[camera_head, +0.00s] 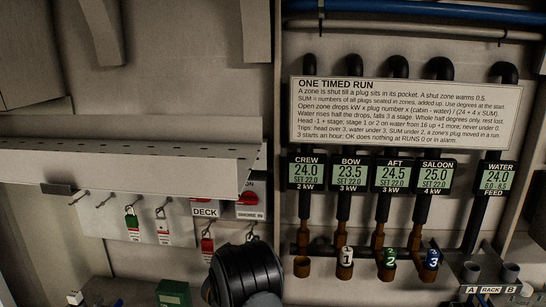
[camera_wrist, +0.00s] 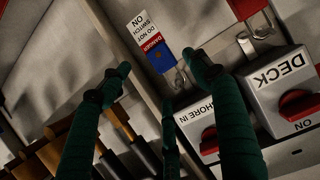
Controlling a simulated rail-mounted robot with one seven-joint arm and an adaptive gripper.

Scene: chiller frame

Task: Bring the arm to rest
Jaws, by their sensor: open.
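My gripper (camera_wrist: 158,72) shows in the wrist view with dark green fingers spread apart. It is open, with nothing held between the fingers. Beyond the fingers are a blue padlock (camera_wrist: 164,61) with a danger tag and the DECK switch box (camera_wrist: 275,88). I cannot tell the exact gap between the fingertips and these things. In the head view a black ribbed part of my arm (camera_head: 247,271) stands at the bottom centre, in front of the lower panel. The fingers are not clear in that view.
Green (camera_head: 131,219) and red (camera_head: 207,245) padlocks hang below a shelf (camera_head: 120,165). Plugs 1 (camera_head: 346,257), 2 (camera_head: 389,258) and 3 (camera_head: 432,258) sit under BOW, AFT and SALOON. The CREW pocket (camera_head: 302,267) looks empty. Rack A/B (camera_head: 490,289) is at lower right.

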